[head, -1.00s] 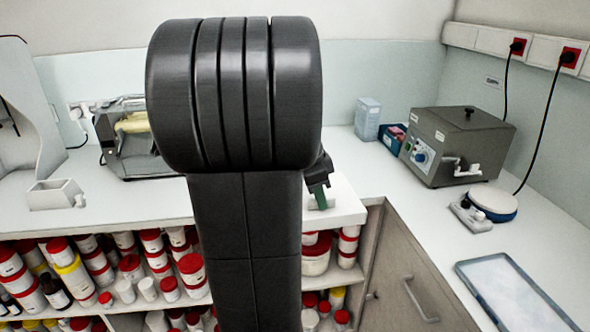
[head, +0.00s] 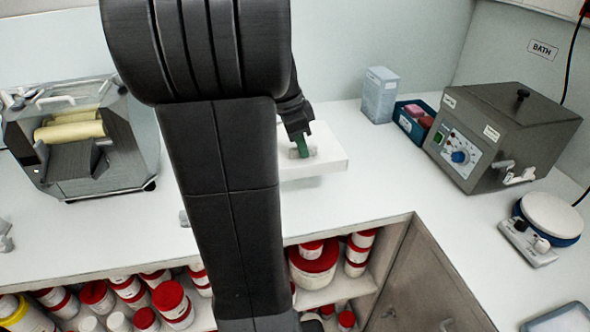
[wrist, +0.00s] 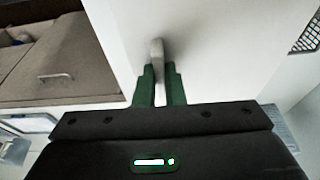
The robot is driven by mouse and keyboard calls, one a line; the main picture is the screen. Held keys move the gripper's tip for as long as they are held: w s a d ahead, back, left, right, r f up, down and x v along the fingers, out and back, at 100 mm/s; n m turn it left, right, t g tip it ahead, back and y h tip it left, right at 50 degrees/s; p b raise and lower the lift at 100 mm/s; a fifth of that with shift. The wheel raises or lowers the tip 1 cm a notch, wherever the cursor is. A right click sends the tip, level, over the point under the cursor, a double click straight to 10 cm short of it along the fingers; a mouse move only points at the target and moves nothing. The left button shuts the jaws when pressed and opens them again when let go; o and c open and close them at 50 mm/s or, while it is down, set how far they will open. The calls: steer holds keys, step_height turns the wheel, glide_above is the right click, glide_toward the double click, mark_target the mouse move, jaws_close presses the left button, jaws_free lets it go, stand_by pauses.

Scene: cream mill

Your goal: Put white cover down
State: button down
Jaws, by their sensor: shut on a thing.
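The white cover (head: 325,170) is a pale, flat-topped box right of my arm in the head view. My arm hides its left part. My gripper (head: 303,150) is at its top, with one green finger showing. In the wrist view my gripper (wrist: 159,85) has its two green fingers shut on the small light-grey handle of the white cover (wrist: 215,45). The cover looks about level over the white counter (head: 400,215). I cannot tell whether its underside touches the counter.
A mill with cream rollers (head: 75,132) stands at the left. A pale blue box (head: 381,95), blue tray (head: 410,124), grey bath (head: 500,135) and round-topped scale (head: 548,217) stand to the right. Red-lidded jars (head: 318,268) fill the shelf below. Counter between cover and bath is clear.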

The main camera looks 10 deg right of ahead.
step_height(320, 180, down, 9)
steer(key=shift+s, duration=0.15)
stand_by(0.4)
steer(key=c, duration=1.5)
jaws_free()
steer(key=v, duration=1.2)
